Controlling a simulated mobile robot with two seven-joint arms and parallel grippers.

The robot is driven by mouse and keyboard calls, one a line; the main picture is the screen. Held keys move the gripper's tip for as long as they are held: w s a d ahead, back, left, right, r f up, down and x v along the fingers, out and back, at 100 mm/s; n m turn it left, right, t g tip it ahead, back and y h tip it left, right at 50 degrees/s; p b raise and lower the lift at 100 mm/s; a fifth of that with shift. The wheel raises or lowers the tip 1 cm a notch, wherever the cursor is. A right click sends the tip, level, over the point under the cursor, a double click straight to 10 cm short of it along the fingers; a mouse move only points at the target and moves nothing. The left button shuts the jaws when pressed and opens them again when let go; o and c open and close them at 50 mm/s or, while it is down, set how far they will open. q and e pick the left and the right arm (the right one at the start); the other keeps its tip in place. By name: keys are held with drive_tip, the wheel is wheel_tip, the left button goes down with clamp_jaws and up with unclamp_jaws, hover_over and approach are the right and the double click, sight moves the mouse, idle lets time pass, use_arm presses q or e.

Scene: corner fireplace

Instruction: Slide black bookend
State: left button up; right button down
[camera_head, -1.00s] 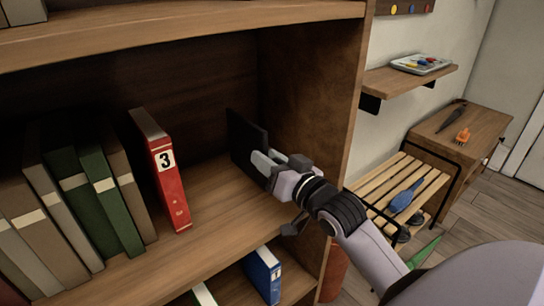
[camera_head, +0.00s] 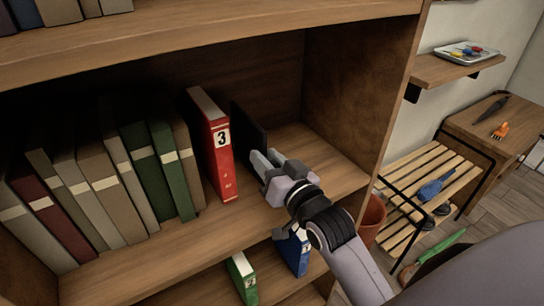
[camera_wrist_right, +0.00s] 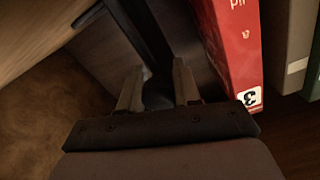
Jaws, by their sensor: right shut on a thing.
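The black bookend (camera_head: 249,129) stands upright on the middle shelf (camera_head: 180,262), just right of a red binder (camera_head: 221,160) marked 3. My right gripper (camera_head: 264,168) is shut on the front part of the bookend. In the right wrist view, the dark bookend (camera_wrist_right: 147,38) runs between the two fingers (camera_wrist_right: 158,88), with the red binder (camera_wrist_right: 232,40) close beside it. I cannot tell whether bookend and binder touch. The binder leans slightly, with a gap to the books on its left. My left gripper is not in view.
A row of books (camera_head: 95,185) leans at the left of the shelf. The shelf is bare from the bookend to the right side wall (camera_head: 355,90). Blue (camera_head: 294,250) and green (camera_head: 243,277) binders stand on the shelf below. A slatted bench (camera_head: 430,180) is outside, right.

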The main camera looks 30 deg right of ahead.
drive_tip(key=shift+r, duration=0.25)
drive_tip(key=c, duration=0.8)
unclamp_jaws()
drive_tip(key=shift+f, duration=0.1)
drive_tip(key=shift+s, duration=0.1)
drive_tip(key=shift+s+f, duration=0.1)
drive_tip(key=shift+s, duration=0.15)
drive_tip(key=shift+s+d, duration=0.15)
drive_tip(key=shift+s, duration=1.45)
drive_tip(key=shift+s+d, duration=0.1)
drive_tip(key=shift+s, duration=1.5)
